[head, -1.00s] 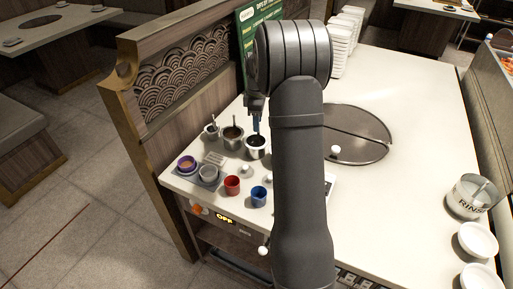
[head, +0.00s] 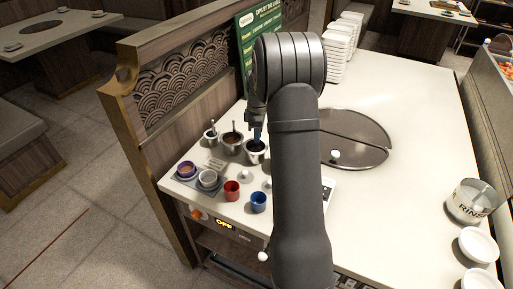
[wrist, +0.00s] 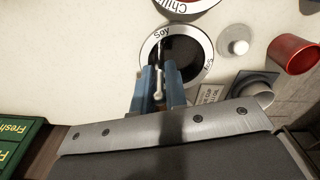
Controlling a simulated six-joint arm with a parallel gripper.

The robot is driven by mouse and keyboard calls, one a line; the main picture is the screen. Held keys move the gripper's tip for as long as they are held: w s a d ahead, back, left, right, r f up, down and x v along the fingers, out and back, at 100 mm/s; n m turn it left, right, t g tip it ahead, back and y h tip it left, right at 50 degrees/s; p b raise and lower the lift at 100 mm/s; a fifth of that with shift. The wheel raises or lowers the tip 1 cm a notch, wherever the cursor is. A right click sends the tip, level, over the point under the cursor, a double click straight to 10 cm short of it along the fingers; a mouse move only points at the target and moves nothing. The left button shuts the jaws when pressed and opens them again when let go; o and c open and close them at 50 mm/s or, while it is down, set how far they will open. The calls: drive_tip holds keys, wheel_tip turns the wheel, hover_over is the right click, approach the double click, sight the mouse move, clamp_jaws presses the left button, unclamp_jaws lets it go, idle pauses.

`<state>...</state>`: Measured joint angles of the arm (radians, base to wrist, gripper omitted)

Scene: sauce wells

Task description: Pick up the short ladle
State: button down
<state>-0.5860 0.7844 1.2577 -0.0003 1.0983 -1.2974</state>
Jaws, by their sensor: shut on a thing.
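My gripper (head: 257,141) points down over this pot. In the wrist view its blue fingers (wrist: 158,88) are shut on a thin pale ladle handle (wrist: 159,95). The ladle's lower part goes toward the dark liquid and its bowl is hidden. I cannot judge its length here.
A middle pot (head: 232,149) and a left pot (head: 210,139) stand close by with handles sticking up. A green sign (head: 246,50) and partition stand behind.

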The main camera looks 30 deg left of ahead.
wheel_tip(320, 180, up, 10)
drive_tip(key=shift+r, duration=0.1)
idle(0.4)
drive_tip(key=shift+f, duration=0.2)
drive_tip(key=shift+f, duration=4.7)
drive_tip(key=shift+r, duration=0.15)
drive_tip(key=shift+r, duration=3.7)
